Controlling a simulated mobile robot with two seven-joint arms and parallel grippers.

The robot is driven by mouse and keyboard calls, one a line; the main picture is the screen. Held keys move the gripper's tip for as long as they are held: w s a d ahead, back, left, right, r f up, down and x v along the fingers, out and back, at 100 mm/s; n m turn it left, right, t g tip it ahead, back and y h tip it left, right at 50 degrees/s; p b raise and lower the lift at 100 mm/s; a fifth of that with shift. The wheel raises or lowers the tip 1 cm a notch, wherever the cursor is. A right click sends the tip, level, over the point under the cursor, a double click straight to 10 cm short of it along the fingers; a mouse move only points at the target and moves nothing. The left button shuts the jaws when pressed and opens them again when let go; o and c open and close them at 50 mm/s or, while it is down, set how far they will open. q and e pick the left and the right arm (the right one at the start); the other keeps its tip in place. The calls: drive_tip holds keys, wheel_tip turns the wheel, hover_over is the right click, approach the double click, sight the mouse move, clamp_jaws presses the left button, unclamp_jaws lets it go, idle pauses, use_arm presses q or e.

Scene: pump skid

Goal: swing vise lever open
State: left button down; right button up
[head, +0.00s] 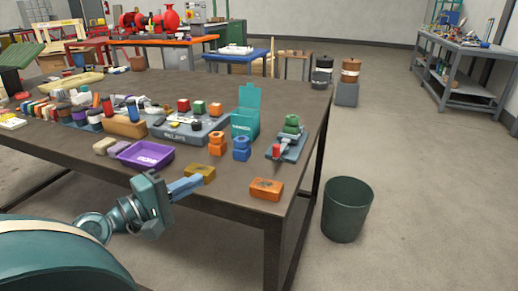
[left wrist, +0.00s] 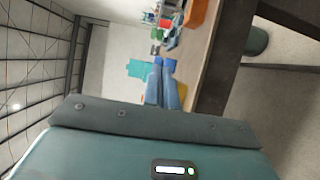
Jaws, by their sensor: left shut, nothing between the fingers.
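The vise (head: 289,146) stands near the right end of the brown table. It has a grey-blue base and green upper parts. A red-tipped part (head: 276,151), which looks like its lever handle, stands at its front left; how far it is swung is too small to tell. My left gripper (head: 201,179) is at the table's front edge, left of the vise and apart from it. Its blue fingers are shut and empty, pointing right. The fingers (left wrist: 162,75) also show in the left wrist view, where I cannot make out the vise clearly. My right gripper is not in view.
An orange box (head: 266,189) lies at the front right corner. A yellow block (head: 203,171) is close behind my left fingers. Orange blocks (head: 217,145), blue blocks (head: 241,148) and a teal open bin (head: 246,118) stand left of the vise. A green bin (head: 346,209) stands on the floor.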

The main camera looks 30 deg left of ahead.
use_arm(q)
drive_tip(key=shift+w, duration=0.1)
